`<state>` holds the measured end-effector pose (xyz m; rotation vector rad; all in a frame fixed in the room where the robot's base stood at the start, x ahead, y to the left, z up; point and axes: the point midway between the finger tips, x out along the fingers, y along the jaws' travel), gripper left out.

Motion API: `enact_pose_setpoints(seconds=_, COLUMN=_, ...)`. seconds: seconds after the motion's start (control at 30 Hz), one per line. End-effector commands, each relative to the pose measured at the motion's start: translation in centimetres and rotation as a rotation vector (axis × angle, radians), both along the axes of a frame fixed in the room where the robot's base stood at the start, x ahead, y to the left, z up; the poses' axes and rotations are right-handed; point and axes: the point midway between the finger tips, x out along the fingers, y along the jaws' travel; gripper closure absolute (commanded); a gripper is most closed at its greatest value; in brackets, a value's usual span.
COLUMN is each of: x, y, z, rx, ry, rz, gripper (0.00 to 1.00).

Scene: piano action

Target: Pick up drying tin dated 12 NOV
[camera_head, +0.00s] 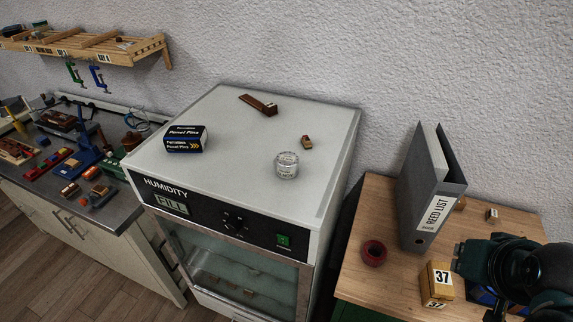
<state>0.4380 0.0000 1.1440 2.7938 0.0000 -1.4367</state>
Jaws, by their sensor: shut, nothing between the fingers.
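A small round silvery tin (286,166) stands upright on the white top of the humidity cabinet (225,135), right of its middle and toward the front. It carries small dark lettering on its side, too small to read for certain. Nothing touches it. A dark teal and black part of my arm shows at the lower right corner, over the wooden table, well to the right of the tin. I cannot make out my gripper's fingers there.
On the cabinet top are a dark panel-pin box (187,139), a brown wooden piece (258,104) and a small wooden block (307,142). A grey binder (428,195), red ring (374,253) and box marked 37 (440,279) are on the right table. A cluttered bench lies left.

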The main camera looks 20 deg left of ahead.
Motion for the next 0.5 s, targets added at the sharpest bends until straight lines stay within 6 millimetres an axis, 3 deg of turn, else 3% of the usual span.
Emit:
enact_pose_setpoints(seconds=0.23, x=0.0, y=0.0, z=0.0, rx=0.0, ry=0.0, rz=0.0, gripper=0.99)
enact_pose_setpoints(seconds=0.5, x=0.0, y=0.0, z=0.0, rx=0.0, ry=0.0, rz=0.0, gripper=0.63)
